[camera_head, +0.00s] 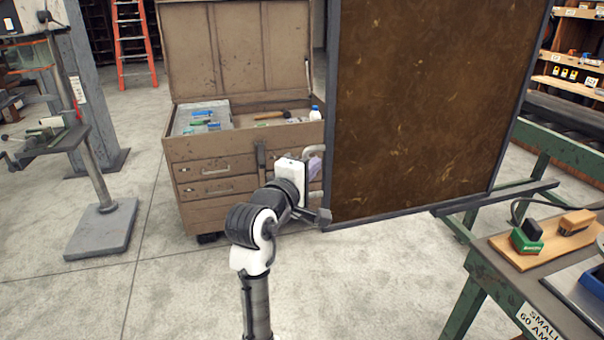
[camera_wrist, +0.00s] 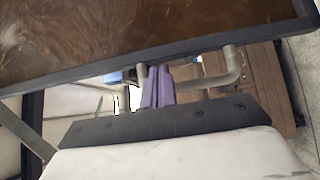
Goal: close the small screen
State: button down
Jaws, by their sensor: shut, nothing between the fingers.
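The small screen (camera_head: 425,95) is a brown, mottled panel in a dark frame. It stands upright at the right of centre in the head view. Its panel and lower frame edge fill the top of the wrist view (camera_wrist: 130,35). A grey bent handle (camera_wrist: 215,82) sticks out from the frame edge and also shows at the screen's left edge in the head view (camera_head: 312,149). My gripper (camera_wrist: 157,72) has its purple fingers together, empty, right beside the handle; whether they touch it I cannot tell.
A brown tool chest (camera_head: 225,150) with its lid up stands behind my arm. A green-framed bench (camera_head: 530,290) with a sanding block stands at the lower right. A grey pedestal stand (camera_head: 98,225) is at the left. The floor between is clear.

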aim_at(453, 141)
jog(key=shift+w+d, duration=0.25)
jog(key=shift+w, duration=0.3)
jog(key=shift+d, duration=0.1)
jog(key=w+d+p, duration=0.1)
jog(key=d+p, duration=0.1)
jog(key=d, duration=0.3)
jog(key=w+d+p, duration=0.2)
jog(key=d, duration=0.4)
jog(key=w+d+p, duration=0.2)
jog(key=d+p, duration=0.1)
jog(key=d, duration=0.2)
jog(key=shift+d+r, duration=0.2)
jog(key=shift+r, duration=0.05)
jog(key=w+d, duration=0.2)
jog(key=d, duration=0.3)
jog(key=w+d, duration=0.2)
jog(key=d, duration=0.4)
jog(key=w+d+p, duration=0.1)
jog(key=d, duration=0.5)
jog(key=shift+w+f, duration=0.3)
jog(key=shift+w, duration=0.1)
jog(key=shift+d, duration=0.15)
jog(key=shift+r, duration=0.25)
jog(key=shift+r, duration=0.1)
